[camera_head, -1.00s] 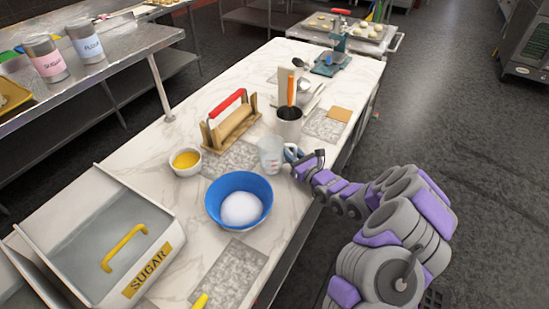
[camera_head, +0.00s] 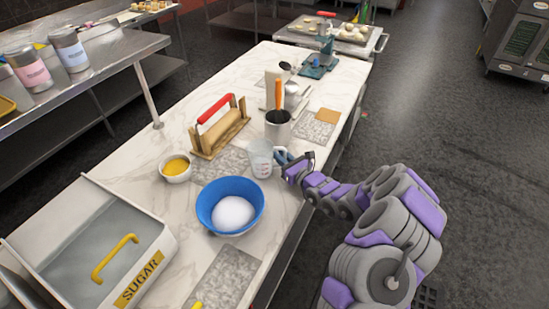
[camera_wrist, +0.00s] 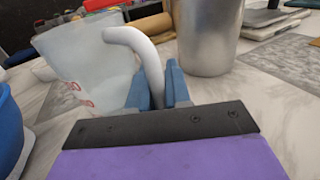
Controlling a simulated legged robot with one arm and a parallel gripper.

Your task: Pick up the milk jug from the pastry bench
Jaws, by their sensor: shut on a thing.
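The milk jug (camera_head: 261,158) is a translucent white measuring jug with red markings, upright at the right part of the marble pastry bench (camera_head: 324,78). In the wrist view the jug (camera_wrist: 85,58) is at the left, with its curved white handle toward me. My gripper (camera_head: 286,158) reaches in from the right. Its blue fingers (camera_wrist: 158,88) are shut on the handle, one on each side. I cannot tell whether the jug's base touches the bench.
A blue bowl of white powder (camera_head: 259,206) stands just in front of the jug. A metal utensil canister (camera_head: 278,132) is close behind it. A wooden rack with a red handle (camera_head: 193,139), a yellow-filled bowl (camera_head: 163,175) and a sugar bin (camera_head: 160,262) stand left.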

